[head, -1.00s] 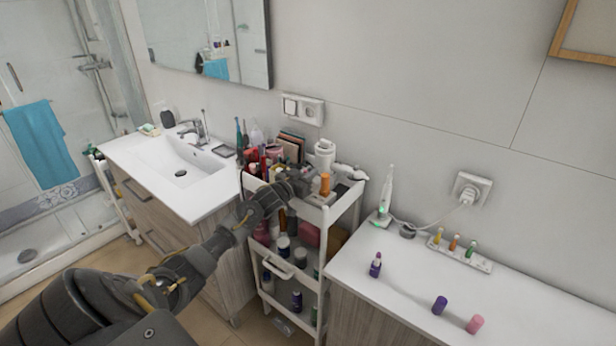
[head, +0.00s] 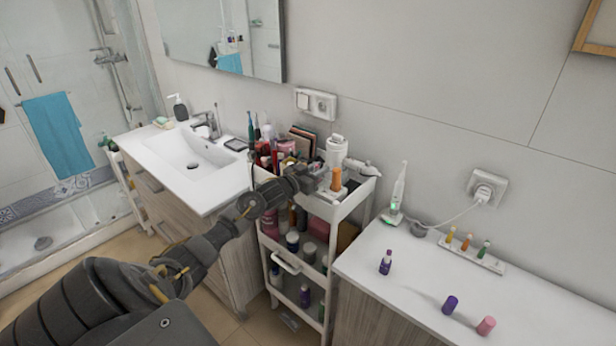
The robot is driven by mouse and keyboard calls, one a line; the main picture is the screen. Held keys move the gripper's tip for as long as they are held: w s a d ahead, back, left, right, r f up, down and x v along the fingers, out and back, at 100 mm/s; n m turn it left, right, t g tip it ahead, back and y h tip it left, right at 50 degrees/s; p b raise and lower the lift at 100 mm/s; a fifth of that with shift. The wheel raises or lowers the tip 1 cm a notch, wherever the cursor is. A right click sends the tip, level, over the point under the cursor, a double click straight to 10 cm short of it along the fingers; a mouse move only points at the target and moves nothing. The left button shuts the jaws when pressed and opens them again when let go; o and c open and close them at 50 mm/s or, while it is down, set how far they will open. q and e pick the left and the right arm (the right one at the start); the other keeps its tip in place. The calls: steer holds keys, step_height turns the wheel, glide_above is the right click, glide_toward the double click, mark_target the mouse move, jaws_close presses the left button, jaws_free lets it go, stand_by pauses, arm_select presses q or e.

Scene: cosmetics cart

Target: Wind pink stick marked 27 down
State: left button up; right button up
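A pink cylinder (head: 486,326) stands on the white counter at the lower right; it looks like a cap, and no number is readable. No stick marked 27 can be made out. A violet cylinder (head: 450,305) and an upright purple stick (head: 386,262) stand to its left. My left gripper (head: 318,178) reaches over the top of the white cart, just left of an orange cylinder (head: 336,179). Its fingers are small and dark, so I cannot tell whether they are open or hold something. My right gripper is out of view.
The cart (head: 345,208) is crowded with bottles and cosmetics. A white rack (head: 470,254) with yellow, orange and green sticks stands at the counter's back, near a corded white device (head: 396,195) and a wall socket (head: 487,187). The counter's (head: 540,305) right part is bare.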

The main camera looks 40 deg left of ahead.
arm_select(q)
steer(key=s+b, duration=0.2)
steer(key=s, duration=0.7)
steer(key=shift+s+a, duration=0.25)
steer(key=shift+a, duration=0.1)
